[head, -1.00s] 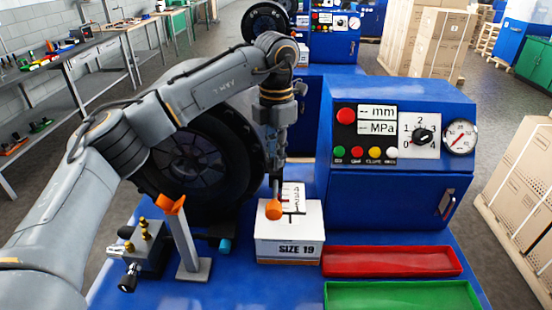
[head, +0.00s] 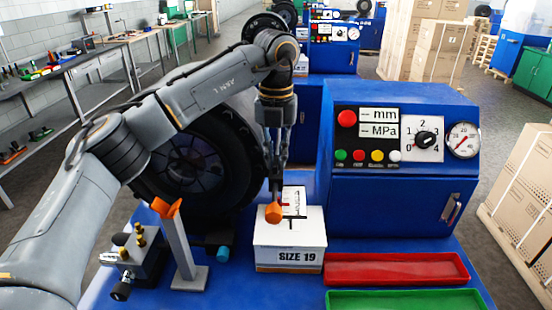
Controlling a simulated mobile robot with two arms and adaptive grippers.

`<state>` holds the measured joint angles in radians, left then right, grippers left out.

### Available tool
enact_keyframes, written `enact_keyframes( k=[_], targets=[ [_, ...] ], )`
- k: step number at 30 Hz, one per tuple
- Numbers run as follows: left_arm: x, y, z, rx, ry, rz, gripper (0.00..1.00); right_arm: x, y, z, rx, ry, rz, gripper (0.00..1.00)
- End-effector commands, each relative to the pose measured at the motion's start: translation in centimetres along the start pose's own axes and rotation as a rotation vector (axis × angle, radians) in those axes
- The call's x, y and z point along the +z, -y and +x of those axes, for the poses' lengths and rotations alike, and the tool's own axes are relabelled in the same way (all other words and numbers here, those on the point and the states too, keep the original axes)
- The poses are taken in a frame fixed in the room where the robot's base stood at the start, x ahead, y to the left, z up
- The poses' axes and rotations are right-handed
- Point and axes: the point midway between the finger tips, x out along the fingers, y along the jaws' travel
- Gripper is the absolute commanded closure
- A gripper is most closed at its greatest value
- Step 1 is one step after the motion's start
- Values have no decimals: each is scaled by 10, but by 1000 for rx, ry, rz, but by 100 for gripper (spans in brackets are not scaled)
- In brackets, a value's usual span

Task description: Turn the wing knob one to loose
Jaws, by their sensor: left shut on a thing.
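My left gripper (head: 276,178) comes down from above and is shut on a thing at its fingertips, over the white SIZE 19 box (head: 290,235). An orange piece (head: 274,212) shows just below the fingertips, in front of black markings on the box's top. It looks like a small tilted knob or wing. I cannot tell for sure that it is the wing knob, and its mount is hidden. A grey post with an orange forked top (head: 167,208) stands to the left. My right gripper is not in view.
A fitting block with brass parts (head: 138,250) and a black knob stands at the left. A blue machine with a control panel (head: 400,150) is at the right. Red (head: 395,268) and green (head: 405,300) trays lie in front.

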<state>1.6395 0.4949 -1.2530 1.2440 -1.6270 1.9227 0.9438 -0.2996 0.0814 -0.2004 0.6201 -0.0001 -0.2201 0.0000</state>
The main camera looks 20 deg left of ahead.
Motion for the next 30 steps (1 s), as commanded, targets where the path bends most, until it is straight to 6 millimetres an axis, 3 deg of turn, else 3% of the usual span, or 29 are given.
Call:
enact_keyframes(
  k=[23, 24, 26, 27, 30],
  targets=[
    [1, 0, -2, -3, 4, -104, 100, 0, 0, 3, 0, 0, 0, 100],
    [1, 0, -2, -3, 4, -104, 83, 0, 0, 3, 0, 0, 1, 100],
    [1, 0, -2, -2, 4, -103, 71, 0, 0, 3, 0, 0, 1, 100],
    [1, 0, -1, -2, 3, -103, 66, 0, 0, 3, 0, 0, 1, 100],
    [1, 0, -1, -2, 2, -102, 66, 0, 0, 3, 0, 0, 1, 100]
  ],
)
